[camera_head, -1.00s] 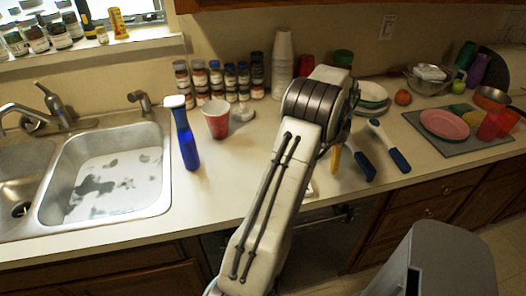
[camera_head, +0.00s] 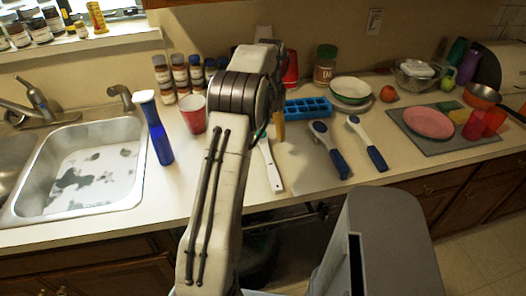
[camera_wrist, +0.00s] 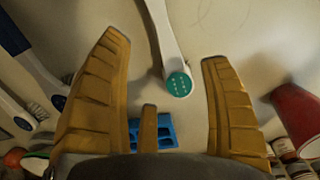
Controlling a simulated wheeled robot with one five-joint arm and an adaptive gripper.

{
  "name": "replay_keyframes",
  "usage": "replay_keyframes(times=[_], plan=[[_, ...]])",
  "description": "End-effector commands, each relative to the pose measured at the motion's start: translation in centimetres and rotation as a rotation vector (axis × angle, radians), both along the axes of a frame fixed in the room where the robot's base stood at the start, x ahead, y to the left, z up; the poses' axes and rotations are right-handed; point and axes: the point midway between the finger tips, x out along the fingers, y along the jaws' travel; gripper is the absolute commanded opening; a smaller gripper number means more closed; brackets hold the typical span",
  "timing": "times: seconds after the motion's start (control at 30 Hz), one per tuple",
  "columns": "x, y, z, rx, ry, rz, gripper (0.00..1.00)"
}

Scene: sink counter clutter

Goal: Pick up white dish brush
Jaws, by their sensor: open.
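The white dish brush (camera_head: 269,166) lies on the counter to the right of my forearm, one end toward the counter's front edge. In the wrist view its white handle (camera_wrist: 163,32) runs down from the top edge to a round teal end (camera_wrist: 178,83) between my fingers. My gripper (camera_wrist: 165,50) is open, with yellow-brown fingers on either side of the handle and no visible hold on it. In the head view only a yellow finger of my gripper (camera_head: 279,124) shows beyond my arm. The gap between fingers and brush cannot be judged.
Two blue-handled brushes (camera_head: 338,162) (camera_head: 376,157) lie to the right. A blue ice tray (camera_head: 308,106) is behind them. A red cup (camera_head: 193,113) and a blue bottle (camera_head: 160,143) stand left, beside the sink (camera_head: 137,186). A green-rimmed bowl (camera_head: 350,88) is at the back.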

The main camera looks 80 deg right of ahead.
Motion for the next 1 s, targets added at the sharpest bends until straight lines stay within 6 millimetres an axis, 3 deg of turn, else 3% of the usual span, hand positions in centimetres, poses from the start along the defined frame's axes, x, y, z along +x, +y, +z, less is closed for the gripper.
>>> replay_keyframes(times=[0.47, 0.8, 1.0], plan=[[0.1, 0.4, -2.7, 0.009, -0.001, 0.044, 0.71], [0.2, 0.9, -6.4, 0.009, -0.001, 0.044, 0.71], [0.2, 0.9, -7.3, 0.008, 0.000, 0.043, 0.71]])
